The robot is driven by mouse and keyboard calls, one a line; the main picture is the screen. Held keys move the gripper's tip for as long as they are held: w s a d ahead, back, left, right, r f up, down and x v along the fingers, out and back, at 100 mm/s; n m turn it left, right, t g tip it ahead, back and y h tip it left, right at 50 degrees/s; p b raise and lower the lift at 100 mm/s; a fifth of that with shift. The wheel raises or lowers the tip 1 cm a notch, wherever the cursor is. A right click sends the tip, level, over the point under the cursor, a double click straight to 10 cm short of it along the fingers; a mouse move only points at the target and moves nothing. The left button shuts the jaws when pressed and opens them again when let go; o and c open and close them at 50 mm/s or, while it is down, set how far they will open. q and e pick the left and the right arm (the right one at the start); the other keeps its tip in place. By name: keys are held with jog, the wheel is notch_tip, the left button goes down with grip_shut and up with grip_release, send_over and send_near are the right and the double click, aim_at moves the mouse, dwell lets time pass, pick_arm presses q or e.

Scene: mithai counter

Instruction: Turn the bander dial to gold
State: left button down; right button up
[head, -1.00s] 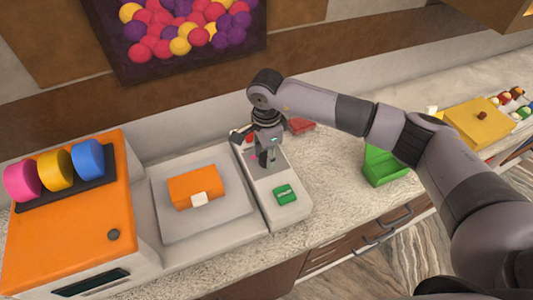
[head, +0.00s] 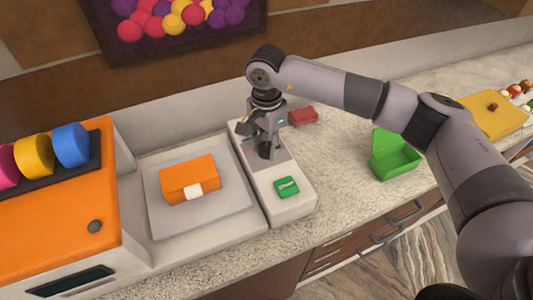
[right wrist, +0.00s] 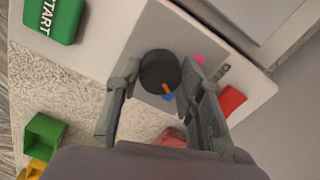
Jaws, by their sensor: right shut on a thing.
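The bander is a white machine with an orange housing (head: 60,200). It carries pink, gold (head: 35,157) and blue (head: 71,145) ribbon rolls. A pink mark (right wrist: 199,59) is at the side. No gold mark can be made out. My left gripper is out of view.
An orange box (head: 189,178) with a white tag sits on the bander's grey plate (head: 220,215). A red box (head: 303,116) lies behind the panel.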

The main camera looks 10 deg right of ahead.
jog(key=n+b, duration=0.1)
jog(key=b, duration=0.1)
jog(key=n+b, duration=0.2)
jog(key=shift+f, duration=0.25)
jog(key=shift+r+n+b, duration=0.25)
jog(key=shift+n+b, duration=0.85)
jog(key=shift+b, duration=0.25)
jog(key=o, duration=1.2)
